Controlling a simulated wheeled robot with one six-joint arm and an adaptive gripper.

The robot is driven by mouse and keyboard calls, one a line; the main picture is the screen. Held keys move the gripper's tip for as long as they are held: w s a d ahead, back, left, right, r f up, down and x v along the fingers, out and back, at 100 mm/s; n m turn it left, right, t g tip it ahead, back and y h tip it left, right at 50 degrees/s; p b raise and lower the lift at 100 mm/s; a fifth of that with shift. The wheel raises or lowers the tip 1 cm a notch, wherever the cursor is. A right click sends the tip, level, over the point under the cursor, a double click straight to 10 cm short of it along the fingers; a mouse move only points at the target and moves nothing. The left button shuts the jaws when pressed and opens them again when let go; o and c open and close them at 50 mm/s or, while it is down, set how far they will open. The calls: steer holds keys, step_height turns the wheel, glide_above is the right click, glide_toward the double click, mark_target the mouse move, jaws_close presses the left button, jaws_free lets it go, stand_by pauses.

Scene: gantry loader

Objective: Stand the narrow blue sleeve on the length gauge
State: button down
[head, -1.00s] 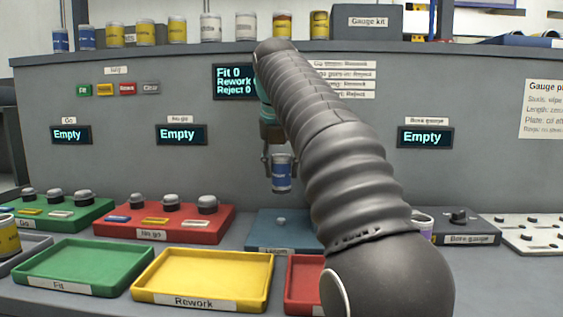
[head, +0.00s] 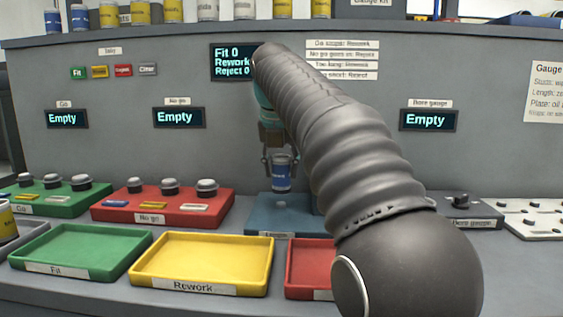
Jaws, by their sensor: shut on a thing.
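The narrow blue sleeve (head: 281,177), blue with a pale top band, hangs upright in my gripper (head: 280,160). My gripper is shut on its upper part. The sleeve is above the length gauge (head: 262,217), a blue-grey block with a small light stud (head: 281,204) on top and a partly legible label on its front. The sleeve's lower end appears just above the stud, with a small gap. My arm hides the right part of the gauge.
The green Fit tray (head: 70,268), yellow Rework tray (head: 157,285) and a partly hidden red tray (head: 305,290) stand in front, empty where visible. The red No go block (head: 180,216) is left of the gauge. The Bore gauge (head: 470,211) is to the right. A panel wall rises behind.

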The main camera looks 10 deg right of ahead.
steer(key=shift+f+b, duration=0.7)
steer(key=shift+f, duration=0.95)
steer(key=shift+f, duration=0.15)
steer(key=c, duration=0.5)
jaws_free()
steer(key=shift+c, duration=0.2)
steer(key=shift+f, duration=0.1)
steer(key=v, duration=1.2)
